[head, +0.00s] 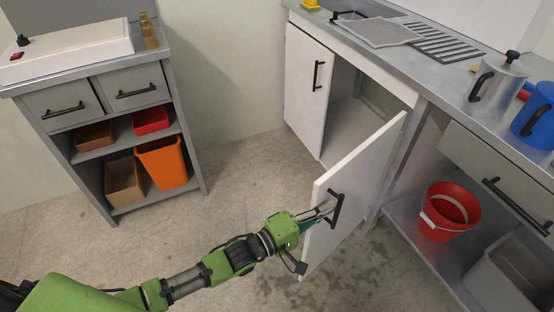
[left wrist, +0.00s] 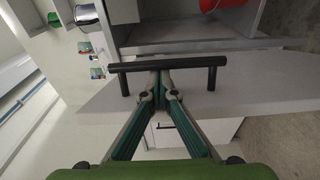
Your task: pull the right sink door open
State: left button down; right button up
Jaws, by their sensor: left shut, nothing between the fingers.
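The right sink door (head: 352,190) is a white panel standing well open, swung out from the sink cabinet. Its black bar handle (head: 336,208) is on the face toward my left arm. My left gripper (head: 326,211) is at this handle, with its fingers shut and nothing held. In the left wrist view, the fingertips (left wrist: 160,72) meet beside the middle of the handle bar (left wrist: 190,62), between its two posts. I cannot tell whether they touch the bar. The door panel (left wrist: 265,92) lies behind the handle. My right gripper is not in view.
The left sink door (head: 305,90) is closed. The cabinet opening (head: 352,110) behind the open door shows an empty interior. A red bucket (head: 446,222) and a grey bin (head: 498,275) stand at the right. A drawer unit (head: 190,110) stands at the left, with bare floor between.

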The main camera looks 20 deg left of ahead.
pick_arm(q)
jog(key=shift+s+d, duration=0.3)
jog(key=shift+d, duration=0.15)
